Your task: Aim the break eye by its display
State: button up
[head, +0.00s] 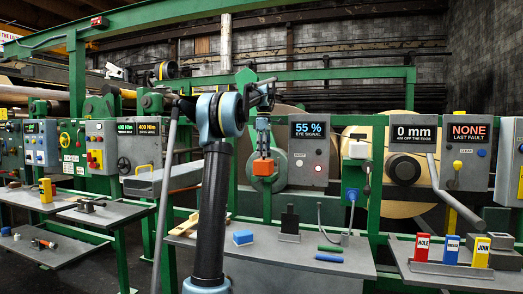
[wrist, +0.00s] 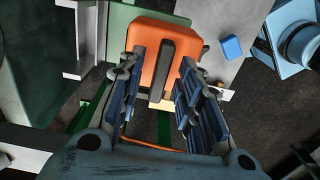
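The eye signal display (head: 309,130) hangs on a grey box and reads 55 %. A white light and a red light show below it. An orange block (head: 263,168), probably the break eye, sits in front of a green round mount to the left of the display. My gripper (head: 262,143) points down just above the orange block. In the wrist view my gripper (wrist: 160,62) has its fingers apart, with the orange block (wrist: 166,30) at and beyond their tips.
The grey bench (head: 330,262) below holds a blue block (head: 243,237), a black upright plate (head: 290,220) and green and blue cylinders. A panel reading 0 mm (head: 413,134) and a NONE last fault panel (head: 470,131) stand to the right. Green posts rise around my arm.

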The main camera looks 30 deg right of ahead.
notch_tip(320, 180, up, 12)
dwell(0.6)
jog(key=shift+w+f, duration=0.1)
dwell(0.4)
jog(key=a+f+m, duration=0.2)
jog(key=a+f, duration=0.2)
jog(key=a, duration=1.2)
jog(key=s+a+f+m+t, duration=0.1)
jog(key=s+a+f, duration=0.35)
jog(key=a, duration=0.25)
jog(key=s+a+f+m, duration=0.1)
jog(key=s+a+f, duration=0.2)
jog(key=a+f, duration=0.35)
jog(key=s+a+f+m, duration=0.1)
jog(key=s+a+f, duration=0.4)
jog(key=s+f, duration=0.3)
jog(key=s+a+f+m, duration=0.1)
jog(key=s+a+f, duration=0.5)
jog(key=f, duration=1)
jog(key=s+a+f+m+t, duration=0.1)
jog(key=s+a+f+m, duration=0.1)
jog(key=s+a+f, duration=0.3)
jog(key=s+f, duration=0.4)
jog(key=f, duration=0.3)
jog(key=shift+s+a+f, duration=0.15)
jog(key=shift+s+a, duration=0.25)
